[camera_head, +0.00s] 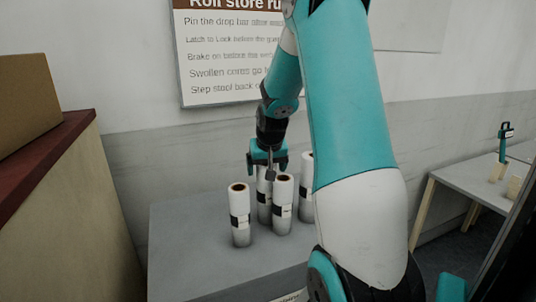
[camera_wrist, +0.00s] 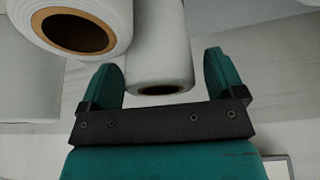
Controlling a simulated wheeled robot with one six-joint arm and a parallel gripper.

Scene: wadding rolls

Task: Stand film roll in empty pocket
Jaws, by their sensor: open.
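Several white film rolls with brown cores and black bands stand upright on a grey surface in the head view: a front left roll (camera_head: 240,204), a front middle roll (camera_head: 283,190), a back roll (camera_head: 264,208) and a right roll (camera_head: 305,168) partly hidden by my arm. My gripper (camera_head: 268,162) is at the top of the back roll. In the wrist view, my gripper (camera_wrist: 160,62) is open, with a finger on each side of a white roll (camera_wrist: 157,45); contact cannot be told. Another roll (camera_wrist: 105,22) is close at upper left. No empty pocket can be made out.
The grey tabletop (camera_head: 190,245) has bare room left of the rolls. A wooden cabinet (camera_head: 70,210) bearing a cardboard box (camera_head: 25,100) stands at left. A sign (camera_head: 235,60) hangs behind. A grey side table (camera_head: 465,178) is at right.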

